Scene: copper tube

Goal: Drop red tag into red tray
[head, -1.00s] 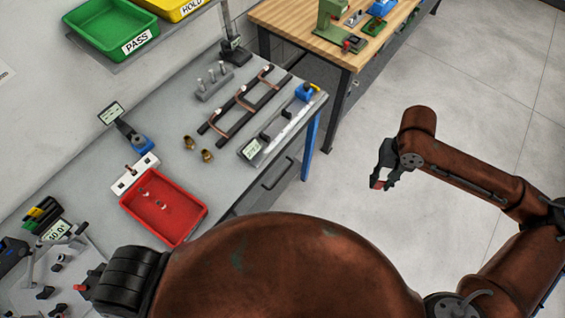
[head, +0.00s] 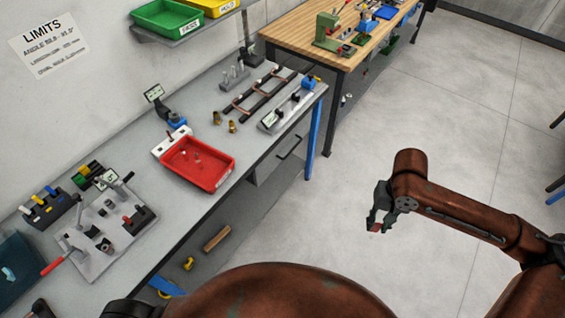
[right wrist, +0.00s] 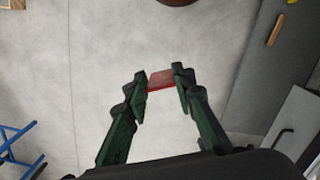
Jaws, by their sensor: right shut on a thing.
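My right gripper (head: 378,216) is held over open floor, to the right of the workbench. It is shut on the red tag (head: 373,227), which shows as a small red piece at its fingertips. In the right wrist view the red tag (right wrist: 172,80) sits between the two fingertips of the gripper (right wrist: 162,88). The red tray (head: 224,180) stands on the grey bench, left of the gripper and well apart from it. Small pieces lie inside the tray. My left gripper is not clearly in view.
The grey bench (head: 130,165) also holds a clamp fixture (head: 103,225), brass fittings (head: 231,126) and a rack with copper tube (head: 262,93). Green (head: 167,22) and yellow bins stand on a shelf above. A wooden bench (head: 300,25) is at the back. Floor around the right gripper is clear.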

